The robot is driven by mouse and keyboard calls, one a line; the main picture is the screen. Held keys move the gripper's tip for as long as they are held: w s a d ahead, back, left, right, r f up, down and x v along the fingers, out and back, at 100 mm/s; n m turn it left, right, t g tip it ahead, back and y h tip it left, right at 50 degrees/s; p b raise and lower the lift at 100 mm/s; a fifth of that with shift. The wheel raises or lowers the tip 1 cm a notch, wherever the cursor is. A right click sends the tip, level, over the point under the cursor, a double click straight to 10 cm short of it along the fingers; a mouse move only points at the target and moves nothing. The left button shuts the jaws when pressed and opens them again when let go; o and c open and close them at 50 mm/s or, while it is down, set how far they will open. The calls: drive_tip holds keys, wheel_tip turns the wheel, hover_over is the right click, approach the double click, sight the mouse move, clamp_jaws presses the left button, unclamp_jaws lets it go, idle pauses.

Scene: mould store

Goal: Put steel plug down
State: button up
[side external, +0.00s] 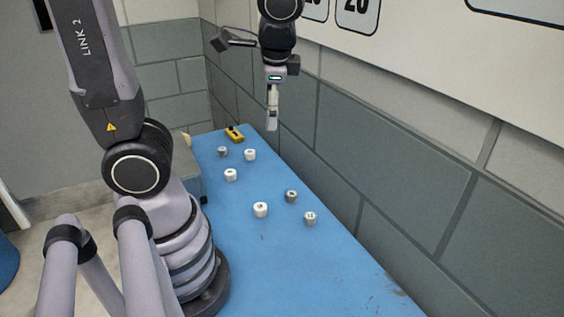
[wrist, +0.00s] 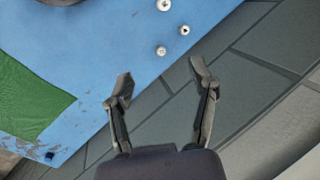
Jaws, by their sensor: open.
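Several small cylindrical plugs stand apart on the blue table top. Two are darker grey, one at the far end (side external: 223,151) and one nearer the wall (side external: 291,196). A paler, metallic-looking plug (side external: 310,218) stands closest to the camera; it seems to show in the wrist view too (wrist: 161,50). The others are white, such as the white plug (side external: 261,209). I cannot tell for sure which one is the steel plug. My gripper (wrist: 161,78) is open with nothing between its fingers. In the side view my gripper (side external: 272,122) hangs above the table near the wall, clear of every plug.
A yellow object (side external: 234,134) with dark parts lies at the table's far end. The grey block wall (side external: 390,190) runs along the table's edge. A green area (wrist: 30,95) shows in the wrist view. The blue table (side external: 290,275) is mostly bare in the foreground.

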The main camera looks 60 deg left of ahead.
drive_tip(key=s+r+n+t+h, duration=0.3)
drive_tip(key=s+r+n+t, duration=0.1)
drive_tip(key=s+r+t, duration=0.1)
drive_tip(key=shift+s+d+r+n+h, duration=0.3)
drive_tip(key=shift+s+d+r, duration=0.15)
drive_tip(key=shift+s+r, duration=0.5)
drive_tip(key=shift+s+f, duration=0.15)
drive_tip(key=shift+o, duration=0.8)
